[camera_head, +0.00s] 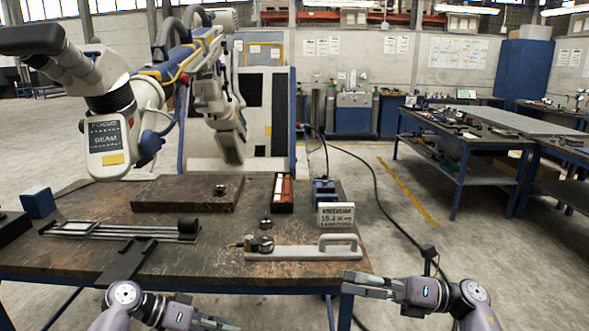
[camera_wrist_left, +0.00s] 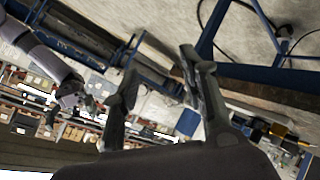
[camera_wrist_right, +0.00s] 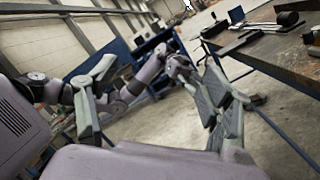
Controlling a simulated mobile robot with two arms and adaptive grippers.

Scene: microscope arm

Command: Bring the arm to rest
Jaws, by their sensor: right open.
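The white microscope arm (camera_head: 160,78) reaches over the left of the workbench in the head view. Its dark eyepiece end (camera_head: 35,42) points left, and its labelled head (camera_head: 106,145) hangs over the bench's left back part. A ribbed cable and a red part show along the arm. My right gripper (camera_head: 352,284) is at the bench's front right corner, open and empty, well apart from the arm. Its spread fingers show in the right wrist view (camera_wrist_right: 158,75). My left gripper (camera_head: 225,325) is low at the bottom edge; in the left wrist view (camera_wrist_left: 160,65) its fingers are apart and empty.
The bench (camera_head: 85,258) carries a dark stone plate (camera_head: 180,192), a rail fixture (camera_head: 120,231), a grey handled bar (camera_head: 300,253), a small sign (camera_head: 336,216) and a narrow tray (camera_head: 283,194). Floor right of the bench is open, with a cable across it.

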